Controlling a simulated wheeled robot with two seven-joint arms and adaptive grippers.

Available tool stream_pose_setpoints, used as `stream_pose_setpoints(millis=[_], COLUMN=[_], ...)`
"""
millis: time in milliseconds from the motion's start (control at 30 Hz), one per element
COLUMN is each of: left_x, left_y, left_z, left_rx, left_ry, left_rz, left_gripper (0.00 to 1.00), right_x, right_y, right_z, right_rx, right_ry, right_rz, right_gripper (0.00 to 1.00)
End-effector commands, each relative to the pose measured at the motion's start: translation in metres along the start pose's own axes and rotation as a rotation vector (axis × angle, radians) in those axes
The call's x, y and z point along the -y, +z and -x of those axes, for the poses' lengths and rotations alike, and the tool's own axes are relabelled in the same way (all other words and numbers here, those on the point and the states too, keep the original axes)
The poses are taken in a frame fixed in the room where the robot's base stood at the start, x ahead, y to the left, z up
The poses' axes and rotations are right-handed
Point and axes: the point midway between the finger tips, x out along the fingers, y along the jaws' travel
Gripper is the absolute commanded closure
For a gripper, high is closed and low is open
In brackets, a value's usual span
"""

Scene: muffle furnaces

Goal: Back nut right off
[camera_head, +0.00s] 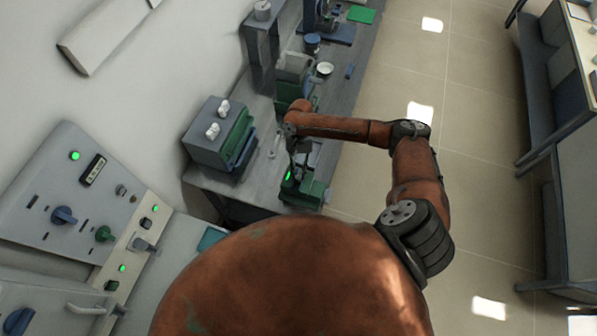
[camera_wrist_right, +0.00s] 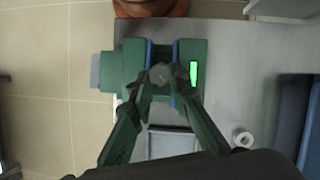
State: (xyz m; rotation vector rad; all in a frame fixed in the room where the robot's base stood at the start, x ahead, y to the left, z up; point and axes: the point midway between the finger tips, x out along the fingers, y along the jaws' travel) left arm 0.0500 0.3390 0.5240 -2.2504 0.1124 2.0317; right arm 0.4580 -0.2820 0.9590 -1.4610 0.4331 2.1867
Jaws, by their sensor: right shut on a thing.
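My right gripper (camera_head: 299,160) reaches down over a small green device (camera_head: 309,195) at the near end of the grey bench. In the right wrist view, the two fingers of the right gripper (camera_wrist_right: 161,88) close around a small grey-brown nut (camera_wrist_right: 160,73). The nut sits in the middle of the green device (camera_wrist_right: 130,62), between two blue strips. A bright green light (camera_wrist_right: 193,74) glows on the device beside the nut. The lower part of the nut is hidden. My left gripper is not in view.
A control panel (camera_head: 60,190) with dials is at the left. A white ring-like piece (camera_wrist_right: 242,138) lies near the device. Tiled floor is open at the right.

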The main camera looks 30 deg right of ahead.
Motion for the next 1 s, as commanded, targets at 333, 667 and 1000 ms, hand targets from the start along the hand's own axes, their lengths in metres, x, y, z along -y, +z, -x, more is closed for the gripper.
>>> stream_pose_setpoints(millis=[333,667,1000], left_x=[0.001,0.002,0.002], left_y=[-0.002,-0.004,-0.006], left_z=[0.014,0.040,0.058], left_rx=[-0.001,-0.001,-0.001], left_ry=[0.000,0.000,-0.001], left_rz=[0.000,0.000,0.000], left_gripper=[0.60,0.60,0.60], right_x=[0.002,0.005,0.008], right_y=[0.001,0.003,0.003], right_z=[0.003,0.003,0.002], right_rx=[0.000,0.001,0.000], right_ry=[0.037,0.134,0.224], right_rz=[0.089,0.324,0.542], right_gripper=[1.00,1.00,1.00])
